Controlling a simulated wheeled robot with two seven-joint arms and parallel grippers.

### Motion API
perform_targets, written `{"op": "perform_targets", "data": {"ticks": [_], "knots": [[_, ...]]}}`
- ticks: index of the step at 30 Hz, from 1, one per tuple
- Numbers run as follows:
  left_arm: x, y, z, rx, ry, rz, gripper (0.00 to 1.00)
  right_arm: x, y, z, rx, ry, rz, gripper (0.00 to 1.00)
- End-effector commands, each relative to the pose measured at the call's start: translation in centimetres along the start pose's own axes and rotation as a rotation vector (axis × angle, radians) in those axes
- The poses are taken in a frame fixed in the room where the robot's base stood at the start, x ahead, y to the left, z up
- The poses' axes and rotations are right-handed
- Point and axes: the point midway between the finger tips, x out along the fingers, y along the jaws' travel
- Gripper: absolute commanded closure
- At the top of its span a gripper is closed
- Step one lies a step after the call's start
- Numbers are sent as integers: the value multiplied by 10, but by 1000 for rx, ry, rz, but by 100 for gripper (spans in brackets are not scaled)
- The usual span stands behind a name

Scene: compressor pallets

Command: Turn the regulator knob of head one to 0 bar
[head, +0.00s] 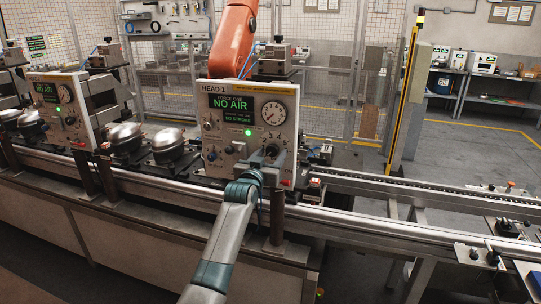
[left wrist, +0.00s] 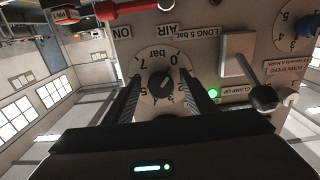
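The head 1 panel (head: 222,117) stands upright over the line, its screen reading "NO AIR" above "NO STROKE". Its round gauge (head: 273,113) is at the upper right. My left gripper (head: 270,158) is at the panel's lower right and hides the regulator there. In the left wrist view, upside down, the black regulator knob (left wrist: 162,86) sits in a pale dial (left wrist: 147,67) marked with numbers and "bar". My left fingers stand on either side of the knob, apart, with a narrow gap seeming to show. The knob's exact setting is unclear. My right gripper is out of view.
Beside the dial are a red lever (left wrist: 122,9) and a black-knobbed lever (left wrist: 262,97). A green lamp (left wrist: 213,93) is lit. A second panel (head: 60,108) stands to the left, with metal compressor domes (head: 125,138) between the panels. An orange robot arm (head: 234,40) rises behind.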

Motion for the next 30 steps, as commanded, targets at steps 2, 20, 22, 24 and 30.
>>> {"op": "perform_targets", "data": {"ticks": [2,20,22,24,30], "knots": [[0,0,-1,1,2,0,49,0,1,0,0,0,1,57],[-25,0,0,2,4,0,49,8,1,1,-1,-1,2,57],[-33,0,0,2,5,0,49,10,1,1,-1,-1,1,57],[-42,-1,1,2,4,0,49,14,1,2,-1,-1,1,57],[-70,0,1,2,4,-1,49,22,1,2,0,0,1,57]]}}
